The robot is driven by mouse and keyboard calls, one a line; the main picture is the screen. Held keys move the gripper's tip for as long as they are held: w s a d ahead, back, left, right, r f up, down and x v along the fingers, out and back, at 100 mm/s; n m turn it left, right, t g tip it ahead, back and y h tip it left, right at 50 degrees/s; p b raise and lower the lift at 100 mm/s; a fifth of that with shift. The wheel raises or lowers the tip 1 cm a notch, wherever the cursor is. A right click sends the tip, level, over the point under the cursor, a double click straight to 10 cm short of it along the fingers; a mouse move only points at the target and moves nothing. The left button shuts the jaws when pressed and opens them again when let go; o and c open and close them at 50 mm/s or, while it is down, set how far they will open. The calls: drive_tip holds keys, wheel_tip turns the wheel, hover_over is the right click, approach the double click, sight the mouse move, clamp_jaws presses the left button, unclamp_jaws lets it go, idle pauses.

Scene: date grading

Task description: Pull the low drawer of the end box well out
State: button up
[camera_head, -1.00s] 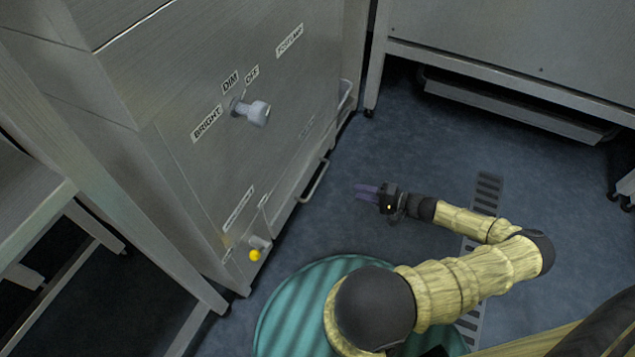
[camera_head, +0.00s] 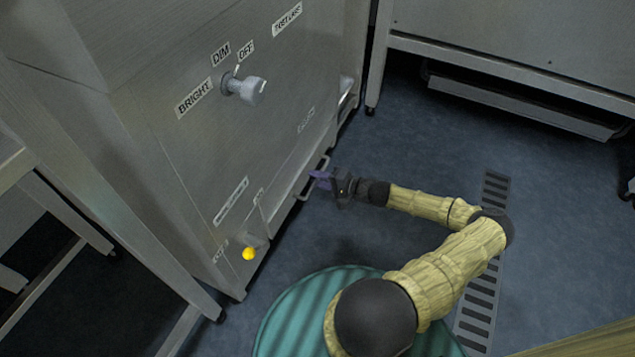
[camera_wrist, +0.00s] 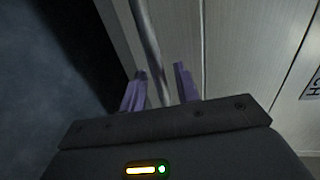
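The end box (camera_head: 165,135) is a grey metal cabinet on the left of the head view. Its low drawer (camera_head: 287,196) is near the floor on the right part of the front and looks closed. The drawer has a bar handle (camera_head: 324,163). My gripper (camera_head: 319,178) is at this handle, partly covering it. In the wrist view, the handle bar (camera_wrist: 147,35) runs between the two purple fingers of my gripper (camera_wrist: 159,72). The fingers are apart, with room beside the bar, so the gripper is open. Whether either finger touches the bar is unclear.
A dimmer knob (camera_head: 245,88) sits higher on the box front. A yellow knob (camera_head: 249,254) sticks out low, left of the drawer. A round teal ribbed thing (camera_head: 290,320) is below my arm. A floor grate (camera_head: 478,300) lies at right. Floor before the drawer is clear.

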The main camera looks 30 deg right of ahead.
drive_tip(key=shift+w+a, duration=0.15)
drive_tip(key=shift+w, duration=0.05)
drive_tip(key=shift+c, duration=0.2)
clamp_jaws()
